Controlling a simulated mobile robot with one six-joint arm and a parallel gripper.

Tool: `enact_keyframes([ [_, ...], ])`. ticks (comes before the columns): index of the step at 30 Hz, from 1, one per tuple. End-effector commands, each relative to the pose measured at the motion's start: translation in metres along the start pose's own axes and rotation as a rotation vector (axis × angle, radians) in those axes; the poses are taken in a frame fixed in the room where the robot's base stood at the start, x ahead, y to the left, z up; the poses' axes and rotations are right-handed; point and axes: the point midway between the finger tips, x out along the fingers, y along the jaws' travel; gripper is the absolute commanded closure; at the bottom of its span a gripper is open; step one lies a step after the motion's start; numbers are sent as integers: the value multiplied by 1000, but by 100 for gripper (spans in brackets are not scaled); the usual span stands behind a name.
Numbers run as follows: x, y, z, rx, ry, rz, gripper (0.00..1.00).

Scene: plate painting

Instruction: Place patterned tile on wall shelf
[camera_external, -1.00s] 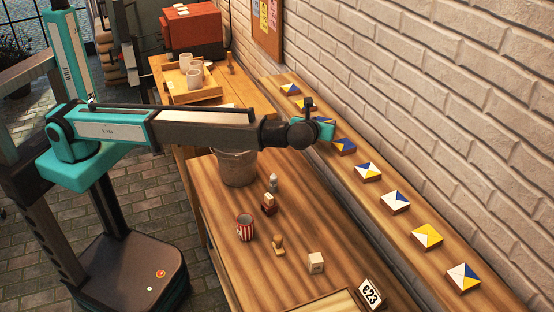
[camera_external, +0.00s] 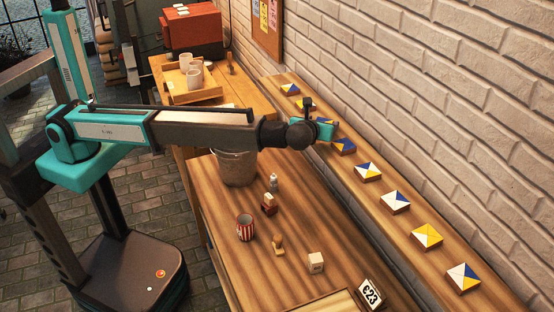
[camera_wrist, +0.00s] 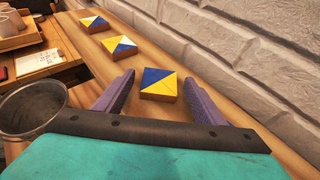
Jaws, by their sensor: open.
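Several patterned tiles lie in a row along the wooden wall shelf (camera_external: 395,230), with blue, yellow and white triangles. In the wrist view, a blue and yellow tile (camera_wrist: 159,84) lies on the shelf between the fingers of my gripper (camera_wrist: 160,93), with gaps on both sides. The gripper is open. In the outside view my gripper (camera_external: 326,129) is over the shelf, and its fingers are hidden. Two white, blue and yellow tiles lie farther along, one nearer (camera_wrist: 119,46) and one farther (camera_wrist: 94,23).
A brick wall (camera_external: 440,90) runs close along the shelf's right side. A metal bucket (camera_external: 236,168) stands on the lower table, with a striped cup (camera_external: 245,228), small blocks and a price sign (camera_external: 371,294). A tray with mugs (camera_external: 190,92) is farther back.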

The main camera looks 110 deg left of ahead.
Motion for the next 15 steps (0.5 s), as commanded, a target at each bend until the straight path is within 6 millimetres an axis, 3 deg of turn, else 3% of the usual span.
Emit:
enact_keyframes([
  [15, -78, -1, -2, 0, 0, -3, 36],
])
